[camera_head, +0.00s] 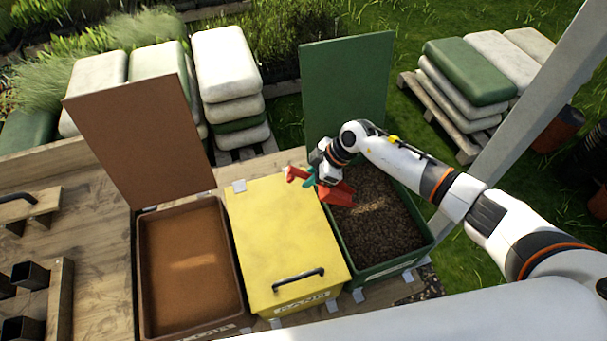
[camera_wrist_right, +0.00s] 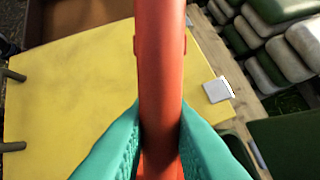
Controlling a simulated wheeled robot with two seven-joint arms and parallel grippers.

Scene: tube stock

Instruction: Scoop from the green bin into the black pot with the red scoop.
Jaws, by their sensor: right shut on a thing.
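The green bin (camera_head: 427,243) stands open at the right of the row, its lid raised behind it, filled with dark brown granular material. My right gripper (camera_head: 314,178) is over the bin's left side, near the yellow lid. It is shut on the red scoop (camera_head: 339,194), whose head hangs over the material; whether it touches or holds any is unclear. In the right wrist view the scoop's red handle (camera_wrist_right: 161,75) runs upright between the teal fingers. Black square pots (camera_head: 30,275) sit at the far left in the head view. My left gripper is not in view.
A closed yellow bin (camera_head: 275,235) with a black handle stands beside the green bin. Left of it is an open brown bin (camera_head: 142,285) with raised lid. A wooden rack (camera_head: 61,300) stands by the pots. A grey post (camera_head: 535,100) rises at right.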

